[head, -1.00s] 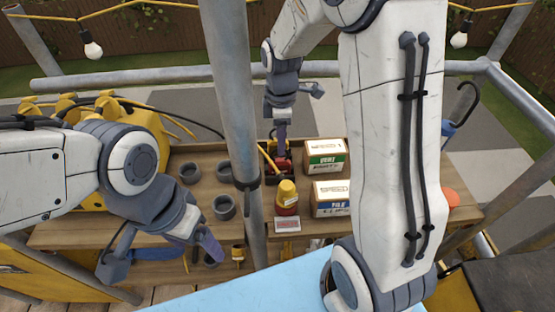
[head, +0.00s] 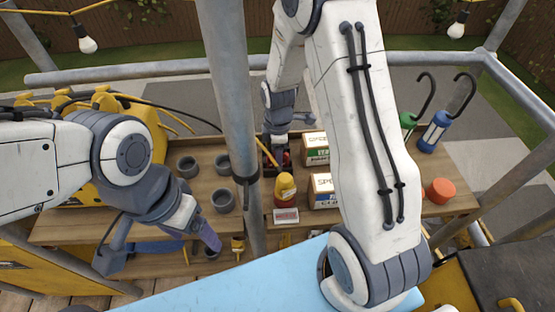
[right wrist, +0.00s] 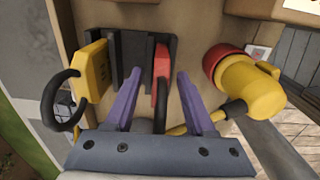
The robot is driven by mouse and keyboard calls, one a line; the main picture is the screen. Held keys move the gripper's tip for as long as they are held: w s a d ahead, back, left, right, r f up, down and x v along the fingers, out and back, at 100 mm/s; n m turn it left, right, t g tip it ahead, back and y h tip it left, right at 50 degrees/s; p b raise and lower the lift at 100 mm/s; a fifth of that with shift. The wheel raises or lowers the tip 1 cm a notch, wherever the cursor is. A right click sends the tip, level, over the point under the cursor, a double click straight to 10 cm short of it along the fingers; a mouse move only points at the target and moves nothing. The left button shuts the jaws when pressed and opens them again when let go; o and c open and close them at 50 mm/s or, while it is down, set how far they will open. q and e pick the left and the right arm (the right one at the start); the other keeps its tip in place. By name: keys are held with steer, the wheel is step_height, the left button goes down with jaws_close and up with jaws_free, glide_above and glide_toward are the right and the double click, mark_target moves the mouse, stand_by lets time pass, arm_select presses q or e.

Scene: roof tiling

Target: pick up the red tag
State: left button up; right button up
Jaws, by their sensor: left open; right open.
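The red tag (right wrist: 161,78) stands in a slotted black rack (right wrist: 130,50) in the right wrist view, with a dark loop at its near end. My right gripper (right wrist: 160,84) is open, with one purple finger on each side of the red tag; I cannot tell whether either touches it. In the head view the rack (head: 266,158) is partly hidden by my right arm, and only a little red shows there. A yellow tag (right wrist: 90,72) with a black loop sits at the rack's left side. My left gripper (head: 160,252) is open and empty at the bench's front left.
A yellow-and-red bottle-like object (head: 285,190) stands close to the rack. Two boxes (head: 322,190), grey pots (head: 223,200) and an orange-red pot (head: 438,191) are on the wooden bench. A metal pole (head: 232,100) rises between my arms.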

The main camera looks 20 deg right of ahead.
jaws_close()
steer(key=shift+r, duration=0.1)
step_height(320, 180, up, 18)
steer(key=shift+b, duration=0.3)
stand_by(0.3)
